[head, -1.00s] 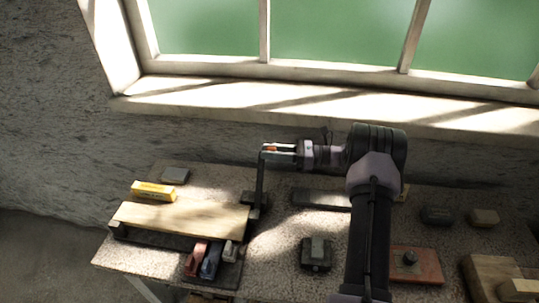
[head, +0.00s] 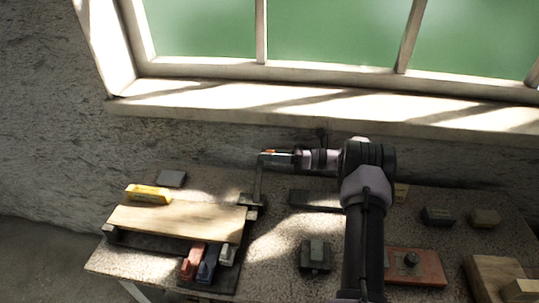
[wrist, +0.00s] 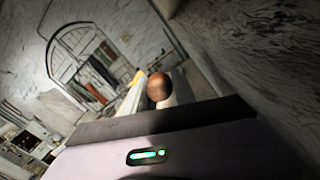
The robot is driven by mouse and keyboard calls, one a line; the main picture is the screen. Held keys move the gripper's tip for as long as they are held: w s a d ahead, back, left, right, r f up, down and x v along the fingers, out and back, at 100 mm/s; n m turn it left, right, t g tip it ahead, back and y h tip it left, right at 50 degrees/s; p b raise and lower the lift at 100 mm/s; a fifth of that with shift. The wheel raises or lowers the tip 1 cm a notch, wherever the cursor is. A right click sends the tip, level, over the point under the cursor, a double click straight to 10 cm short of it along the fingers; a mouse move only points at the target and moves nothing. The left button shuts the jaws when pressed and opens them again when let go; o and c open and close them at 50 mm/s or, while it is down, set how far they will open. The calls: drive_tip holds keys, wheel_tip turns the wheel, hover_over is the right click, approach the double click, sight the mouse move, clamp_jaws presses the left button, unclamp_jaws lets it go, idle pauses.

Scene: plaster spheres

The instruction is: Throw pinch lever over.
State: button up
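The pinch lever (head: 258,184) is a thin dark bar standing nearly upright at the right end of a pale wooden board (head: 175,219). Its copper-orange knob (wrist: 158,87) shows in the wrist view between the two pale fingers of my gripper (wrist: 157,94). The fingers appear to touch the knob on both sides. In the head view my gripper (head: 272,157) reaches in from the right at the lever's top, with a bit of orange visible there. The lever's dark foot (head: 250,203) sits on the bench.
The bench (head: 130,262) stands against a rough wall below a window sill (head: 300,112). A dark block (head: 316,254) and a red plate (head: 425,267) are to the right.

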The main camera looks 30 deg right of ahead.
drive_tip(key=o, duration=0.3)
